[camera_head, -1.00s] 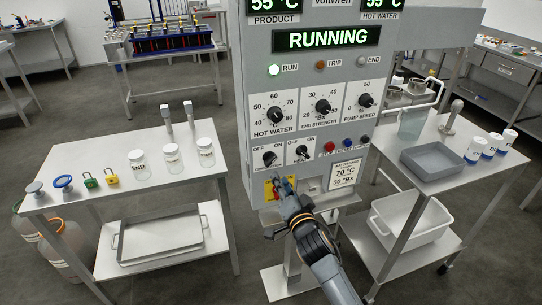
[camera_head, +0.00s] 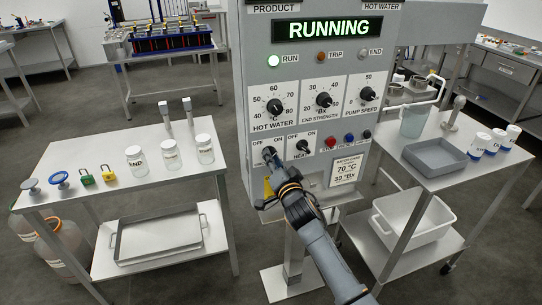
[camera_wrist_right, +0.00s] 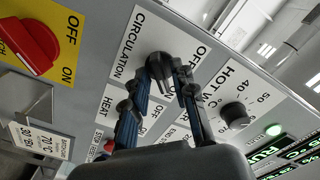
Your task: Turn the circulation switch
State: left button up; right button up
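The circulation switch, a black knob on a white OFF/ON plate, shows in the right wrist view (camera_wrist_right: 160,66). In the head view my right gripper mostly covers this knob, at the lower left of the grey control panel (camera_head: 258,95). My right gripper (camera_head: 271,157) reaches it from below. In the wrist view its two fingers (camera_wrist_right: 165,73) stand apart on either side of the knob. I cannot tell whether they touch it. The similar heat switch (camera_head: 302,146) is just to the right in the head view. My left gripper is not in view.
A red rotary switch on a yellow plate (camera_wrist_right: 30,45) is close by in the wrist view. Dial knobs, including hot water (camera_head: 274,106), sit above. A red button (camera_head: 331,142) is to the right. Tables with jars (camera_head: 137,160) and a grey tray (camera_head: 435,157) flank the panel.

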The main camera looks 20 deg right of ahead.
grip_shut()
jog(key=shift+n, duration=1)
jog(key=shift+n, duration=2.1)
